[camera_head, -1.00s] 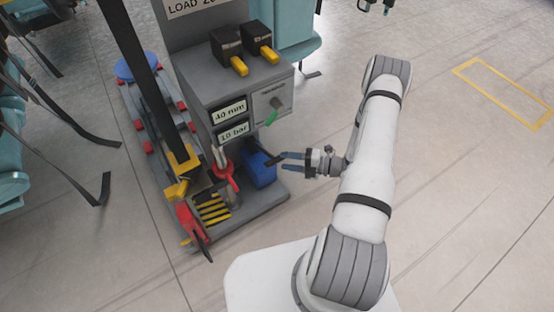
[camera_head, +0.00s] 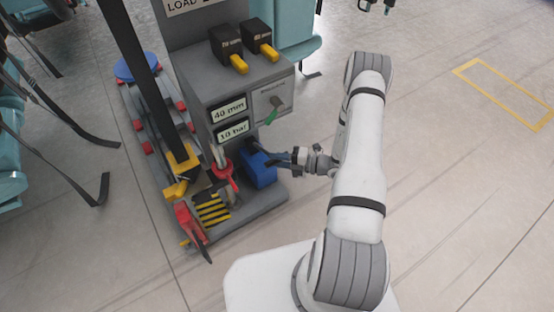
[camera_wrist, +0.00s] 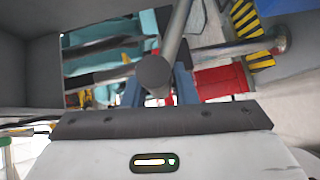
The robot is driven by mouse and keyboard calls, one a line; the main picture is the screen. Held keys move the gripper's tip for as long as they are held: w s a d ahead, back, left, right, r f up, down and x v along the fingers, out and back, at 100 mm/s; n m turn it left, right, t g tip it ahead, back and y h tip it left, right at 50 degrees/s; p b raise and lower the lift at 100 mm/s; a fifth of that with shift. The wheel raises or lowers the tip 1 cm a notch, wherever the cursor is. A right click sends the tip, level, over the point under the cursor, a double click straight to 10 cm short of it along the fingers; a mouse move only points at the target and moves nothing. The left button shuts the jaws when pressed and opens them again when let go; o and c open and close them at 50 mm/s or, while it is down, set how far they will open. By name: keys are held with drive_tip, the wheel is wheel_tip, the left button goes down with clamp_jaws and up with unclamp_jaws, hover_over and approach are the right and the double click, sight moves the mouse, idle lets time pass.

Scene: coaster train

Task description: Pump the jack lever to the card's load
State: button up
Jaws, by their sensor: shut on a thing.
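My gripper (camera_head: 276,159) is at the blue pump box (camera_head: 260,172) low on the grey jack stand. In the wrist view its blue fingers (camera_wrist: 155,90) are shut on the lever, a dark grey rod with a round end (camera_wrist: 154,72). In the head view the lever is mostly hidden by the fingers and the box. The load card (camera_head: 190,6) is at the top edge, reading "LOAD 2" and then cut off. Two displays on the stand read 40 mm (camera_head: 229,109) and 10 bar (camera_head: 233,131).
Two black boxes with yellow handles (camera_head: 238,63) sit on the stand, above a panel with a green-tipped knob (camera_head: 271,118). A red fitting (camera_head: 225,170) and yellow-black stripes (camera_head: 212,210) are left of the blue box. Floor to the right is clear.

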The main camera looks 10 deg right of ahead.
clamp_jaws()
drive_tip(key=shift+s+f, duration=0.1)
drive_tip(key=shift+f, duration=0.2)
drive_tip(key=o, duration=0.7)
unclamp_jaws()
drive_tip(key=shift+d, duration=0.1)
drive_tip(key=shift+d, duration=0.1)
drive_tip(key=p+v, duration=0.1)
drive_tip(key=v, duration=0.6)
drive_tip(key=shift+s+d+f+p, duration=0.1)
drive_tip(key=shift+s+d+p, duration=0.15)
drive_tip(key=shift+p, duration=0.1)
idle(0.8)
